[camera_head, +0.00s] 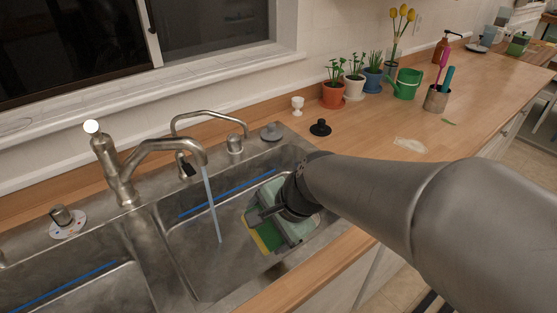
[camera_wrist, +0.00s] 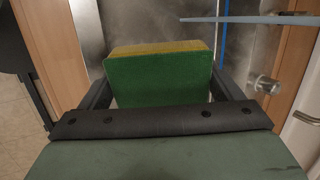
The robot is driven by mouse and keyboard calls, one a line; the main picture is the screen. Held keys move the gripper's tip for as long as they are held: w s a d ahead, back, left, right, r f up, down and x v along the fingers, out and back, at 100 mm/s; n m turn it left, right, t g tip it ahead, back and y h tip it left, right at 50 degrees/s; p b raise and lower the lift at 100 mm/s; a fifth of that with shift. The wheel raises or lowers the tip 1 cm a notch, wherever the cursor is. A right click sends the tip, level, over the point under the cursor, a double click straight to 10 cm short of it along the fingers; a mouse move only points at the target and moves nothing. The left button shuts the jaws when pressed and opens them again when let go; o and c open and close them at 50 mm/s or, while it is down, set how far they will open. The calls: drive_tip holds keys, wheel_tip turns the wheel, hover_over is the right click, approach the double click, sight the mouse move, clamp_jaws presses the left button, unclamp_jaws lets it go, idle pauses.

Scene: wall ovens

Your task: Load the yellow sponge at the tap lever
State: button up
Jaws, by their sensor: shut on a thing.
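The yellow sponge (camera_head: 262,240) has a green scouring side and is in my gripper (camera_head: 268,215), over the right sink basin. In the wrist view the sponge (camera_wrist: 158,78) shows its green face, with a yellow strip along the top, between the two dark fingers of my gripper (camera_wrist: 160,95). My gripper is shut on it. The metal tap (camera_head: 150,152) stands behind the sinks, left of my gripper. Its upright body has a white round end (camera_head: 91,127) on top, probably the lever. A stream of water (camera_head: 211,205) falls from the spout, left of the sponge and apart from it.
The right basin (camera_head: 190,265) has steel walls and a divider on its left. A second thin curved spout (camera_head: 210,115) stands behind it. A black stopper (camera_head: 320,127), a white egg cup (camera_head: 297,105) and potted plants (camera_head: 354,85) stand on the wooden counter (camera_head: 480,85).

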drive_tip(key=shift+w+a+f, duration=0.2)
drive_tip(key=shift+w+a, duration=0.35)
drive_tip(key=shift+a, duration=0.2)
drive_tip(key=shift+w+a+f, duration=0.2)
drive_tip(key=shift+w+a, duration=0.3)
drive_tip(key=shift+a, duration=0.25)
drive_tip(key=w+a+f+p, duration=0.1)
drive_tip(key=w+a+f, duration=0.1)
drive_tip(key=w+a, duration=0.3)
drive_tip(key=shift+a+p, duration=0.35)
drive_tip(key=shift+a, duration=1.35)
drive_tip(key=shift+w, duration=0.15)
drive_tip(key=shift+d, duration=0.1)
drive_tip(key=s+d+b, duration=0.2)
drive_tip(key=s+d, duration=0.2)
drive_tip(key=d, duration=0.2)
drive_tip(key=shift+s+d+b, duration=0.15)
drive_tip(key=shift+d+b, duration=0.15)
drive_tip(key=shift+b, duration=0.05)
drive_tip(key=shift+r, duration=0.1)
